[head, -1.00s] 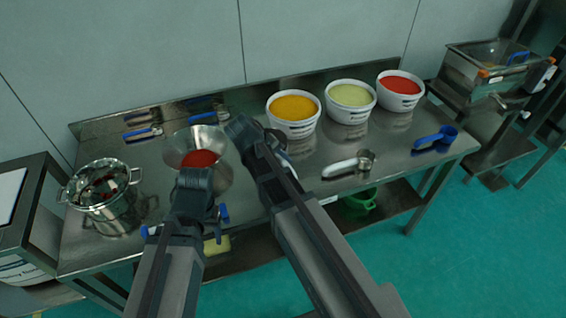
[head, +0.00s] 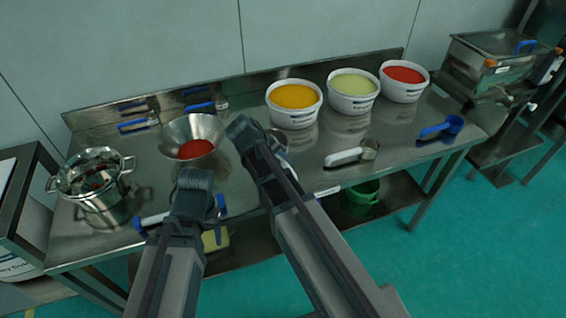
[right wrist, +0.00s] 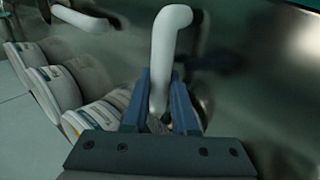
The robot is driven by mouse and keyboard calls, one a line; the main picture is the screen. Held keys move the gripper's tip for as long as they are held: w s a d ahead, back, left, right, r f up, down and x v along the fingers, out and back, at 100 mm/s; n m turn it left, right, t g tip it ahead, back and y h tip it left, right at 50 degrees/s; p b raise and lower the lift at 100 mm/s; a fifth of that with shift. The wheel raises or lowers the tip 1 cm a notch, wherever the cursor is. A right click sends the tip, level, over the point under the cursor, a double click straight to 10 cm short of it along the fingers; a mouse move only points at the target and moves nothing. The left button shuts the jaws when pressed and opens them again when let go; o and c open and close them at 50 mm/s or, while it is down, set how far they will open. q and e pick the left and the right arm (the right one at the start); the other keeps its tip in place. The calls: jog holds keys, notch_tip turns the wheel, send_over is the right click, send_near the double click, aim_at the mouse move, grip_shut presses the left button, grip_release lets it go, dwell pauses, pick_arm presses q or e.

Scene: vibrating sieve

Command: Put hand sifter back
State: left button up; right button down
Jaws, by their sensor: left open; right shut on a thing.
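My right gripper (right wrist: 160,105) is shut on a bent white handle (right wrist: 166,45), seen in the right wrist view. I take this to be the hand sifter's handle. In the head view my right gripper (head: 241,130) is over the table between the metal bowl and the yellow-orange tub, and the arm hides most of what it holds. A round metal rim (head: 283,138) shows just behind the arm; I cannot tell whether it belongs to the held thing. My left gripper (head: 195,180) is open, in front of the wide metal bowl (head: 212,127) holding red powder.
The steel table (head: 235,95) carries three white tubs, yellow-orange (head: 296,120), pale green (head: 352,103) and red (head: 402,95), at the back. A white-handled scoop (head: 345,156) and a blue scoop (head: 440,128) lie right, a metal pot (head: 100,195) left. Bare table lies between the scoops.

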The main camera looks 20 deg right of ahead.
jog(key=shift+f+b, duration=0.3)
dwell(0.5)
jog(key=shift+c, duration=0.7)
grip_release()
jog(key=shift+r, duration=0.1)
jog(key=shift+r+p, duration=3.5)
jog(key=shift+p, duration=0.1)
jog(key=s+a+f+n+y, duration=0.1)
jog(key=s+a+y, duration=0.1)
jog(key=s+a, duration=0.5)
jog(key=s+a+f+g+y, duration=0.1)
jog(key=s+a+f+y, duration=0.1)
jog(key=s+a, duration=0.6)
jog(key=shift+s+f+n+y, duration=0.3)
jog(key=shift+s+n+y, duration=0.1)
jog(key=shift+s+y, duration=0.25)
